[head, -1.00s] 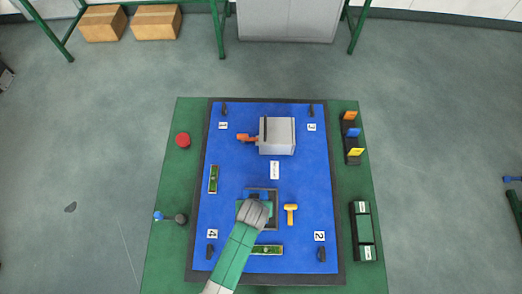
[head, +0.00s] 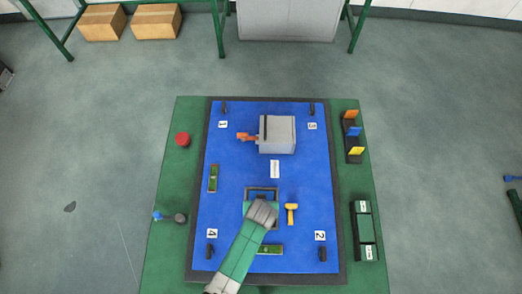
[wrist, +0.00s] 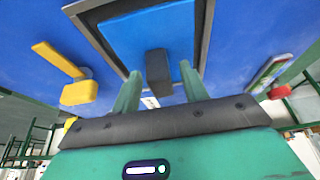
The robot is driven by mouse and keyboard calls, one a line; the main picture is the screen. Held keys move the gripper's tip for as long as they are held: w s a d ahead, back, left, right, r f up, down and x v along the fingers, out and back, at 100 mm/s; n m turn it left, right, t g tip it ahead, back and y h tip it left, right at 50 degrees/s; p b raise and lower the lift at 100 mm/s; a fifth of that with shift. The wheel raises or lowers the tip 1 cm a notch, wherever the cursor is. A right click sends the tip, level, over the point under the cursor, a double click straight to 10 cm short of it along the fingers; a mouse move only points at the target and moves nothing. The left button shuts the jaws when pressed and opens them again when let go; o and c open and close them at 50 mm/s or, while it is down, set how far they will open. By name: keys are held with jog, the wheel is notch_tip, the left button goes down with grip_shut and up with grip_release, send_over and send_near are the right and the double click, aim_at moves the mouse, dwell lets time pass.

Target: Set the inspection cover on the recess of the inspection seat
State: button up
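The inspection seat is a dark rectangular frame (head: 262,189) on the blue mat, partly under my gripper in the head view. In the wrist view its dark rim (wrist: 97,35) surrounds a lighter blue plate, which looks like the inspection cover (wrist: 128,40). A dark block-shaped handle (wrist: 158,72) stands on that plate. My gripper (wrist: 160,80) has its two green fingers on either side of the handle, with visible gaps to both. It is open. I cannot tell whether the plate sits fully flush in the frame. In the head view my gripper (head: 262,210) hides much of the seat.
A yellow T-shaped tool (head: 291,213) lies close to the right of the seat. A green-and-black strip (head: 270,250) lies below it, another (head: 213,179) to the left. A grey box (head: 278,135) with an orange part stands further back.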

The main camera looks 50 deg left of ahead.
jog(key=p+v, duration=0.2)
jog(key=v, duration=1)
jog(key=shift+r+p, duration=0.15)
jog(key=shift+p, duration=0.2)
jog(key=w+d+r+m+t, duration=0.1)
jog(key=w+r+t, duration=0.2)
jog(key=w+r, duration=0.55)
jog(key=w+d+r+m+t+y, duration=0.15)
jog(key=w+r+t, duration=0.25)
jog(key=r, duration=0.9)
jog(key=w+d+r+m+t+h, duration=0.1)
jog(key=w+r+m+t, duration=0.15)
jog(key=w+r, duration=0.65)
jog(key=s+d+r+m+t, duration=0.1)
jog(key=d+r+t, duration=0.2)
jog(key=r, duration=0.7)
jog(key=s+d+r+m+t, duration=0.1)
jog(key=d+r+t, duration=0.25)
jog(key=r, duration=0.65)
jog(key=s+d+r+m+t+h, duration=0.1)
jog(key=s+d+r+t+h, duration=0.1)
jog(key=r, duration=0.9)
jog(key=s+d+r+m+t+h, duration=0.2)
jog(key=s+d+r+t, duration=0.2)
jog(key=s+d+r, duration=0.3)
notch_tip(320, 180, up, 4)
jog(key=shift+s+f, duration=0.1)
jog(key=shift+s, duration=0.5)
jog(key=shift+d, duration=0.1)
